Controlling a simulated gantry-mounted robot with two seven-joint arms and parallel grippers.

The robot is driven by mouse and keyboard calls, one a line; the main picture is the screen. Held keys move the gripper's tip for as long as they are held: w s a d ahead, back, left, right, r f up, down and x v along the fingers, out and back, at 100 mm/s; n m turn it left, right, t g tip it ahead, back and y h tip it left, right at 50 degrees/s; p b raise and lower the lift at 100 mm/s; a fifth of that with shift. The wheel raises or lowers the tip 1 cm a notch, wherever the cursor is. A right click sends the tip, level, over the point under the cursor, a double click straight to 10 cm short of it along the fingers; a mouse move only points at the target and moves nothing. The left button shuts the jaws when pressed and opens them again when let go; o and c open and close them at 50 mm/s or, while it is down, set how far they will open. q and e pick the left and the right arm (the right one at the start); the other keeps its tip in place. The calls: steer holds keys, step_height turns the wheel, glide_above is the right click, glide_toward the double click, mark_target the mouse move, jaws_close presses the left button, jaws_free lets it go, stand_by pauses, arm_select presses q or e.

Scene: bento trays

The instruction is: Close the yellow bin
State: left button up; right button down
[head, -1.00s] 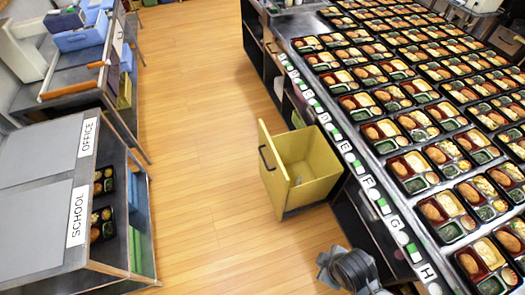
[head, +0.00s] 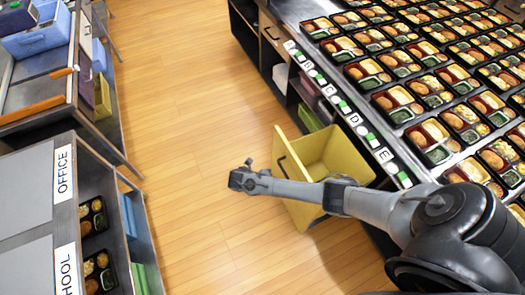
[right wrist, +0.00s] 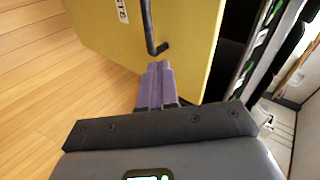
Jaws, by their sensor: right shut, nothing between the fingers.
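The yellow bin (head: 350,152) is pulled out from under the tray counter, its open top showing in the head view. Its front panel (head: 292,150) faces left and has a dark handle. My right arm crosses in front of the bin and hides its lower part. My right gripper (head: 240,180) is just left of the front panel, over the floor. In the right wrist view the purple fingers (right wrist: 160,68) are shut and empty, close to the lower end of the black handle (right wrist: 150,30) on the yellow panel (right wrist: 190,40). I cannot tell whether they touch it. My left gripper is not in view.
The counter (head: 385,172) holds many bento trays and has lettered labels along its edge. A shelf unit marked OFFICE and SCHOOL (head: 28,195) stands at the left with bento trays inside. The wooden floor (head: 190,110) between them is clear.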

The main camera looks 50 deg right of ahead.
steer(key=w+r+t+b, duration=0.1)
steer(key=w+r, duration=0.3)
steer(key=w, duration=0.4)
steer(key=b, duration=0.2)
glide_toward(291, 161)
steer(key=shift+m, duration=0.3)
steer(key=x, duration=0.5)
steer(key=shift+a+f, duration=0.35)
steer(key=shift+s+d+t, duration=0.15)
steer(key=shift+d+t, duration=0.15)
steer(key=shift+d, duration=0.25)
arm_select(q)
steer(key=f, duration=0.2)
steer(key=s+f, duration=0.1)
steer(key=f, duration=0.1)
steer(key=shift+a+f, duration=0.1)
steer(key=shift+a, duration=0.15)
arm_select(e)
steer(key=shift+d, duration=0.1)
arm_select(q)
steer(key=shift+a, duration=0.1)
arm_select(e)
steer(key=shift+s, duration=0.1)
